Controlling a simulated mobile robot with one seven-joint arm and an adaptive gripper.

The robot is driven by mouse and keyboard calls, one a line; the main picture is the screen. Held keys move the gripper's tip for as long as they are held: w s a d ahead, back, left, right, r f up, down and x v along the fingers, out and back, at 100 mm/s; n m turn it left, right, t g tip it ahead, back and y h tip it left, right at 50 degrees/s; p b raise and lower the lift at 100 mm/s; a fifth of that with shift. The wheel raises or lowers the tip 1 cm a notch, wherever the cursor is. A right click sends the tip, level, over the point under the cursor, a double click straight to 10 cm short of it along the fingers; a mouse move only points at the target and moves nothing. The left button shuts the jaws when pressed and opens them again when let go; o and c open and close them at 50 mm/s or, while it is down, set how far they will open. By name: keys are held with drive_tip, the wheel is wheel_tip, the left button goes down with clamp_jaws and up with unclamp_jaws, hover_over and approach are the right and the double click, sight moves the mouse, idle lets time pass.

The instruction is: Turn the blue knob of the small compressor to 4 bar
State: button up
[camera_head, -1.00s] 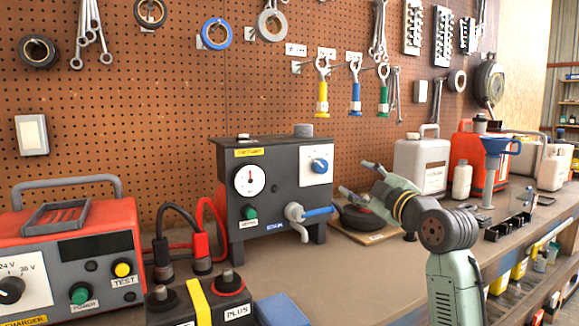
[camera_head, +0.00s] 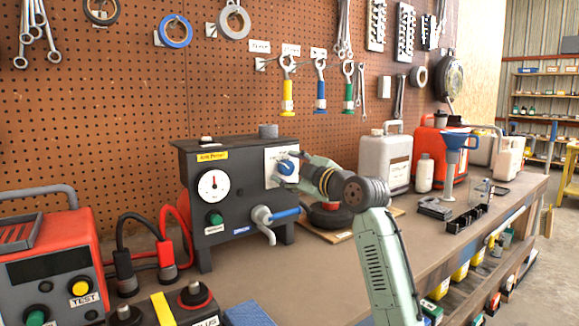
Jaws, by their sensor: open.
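The small compressor (camera_head: 212,246) is a dark box on the workbench with a yellow label, a round white gauge (camera_head: 212,186), a green button and a blue-handled valve (camera_head: 284,215). Its blue knob (camera_head: 286,168) sits on a white plate at the upper right of the front. My gripper (camera_head: 289,170) reaches in from the right, its fingers at the knob. It is open; whether the fingers touch the knob cannot be told. The gauge's needle points about straight up; its figures are too small to read. Part of the white plate's scale is hidden.
A red charger (camera_head: 52,262) and a battery (camera_head: 180,305) with red and black leads stand at the front left. The blue-handled valve juts out just below my gripper. A grey canister (camera_head: 385,163) and blue funnel (camera_head: 455,145) stand farther right.

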drive_tip(key=shift+w, duration=0.1)
drive_tip(key=shift+c, duration=0.5)
drive_tip(key=c, duration=1.1)
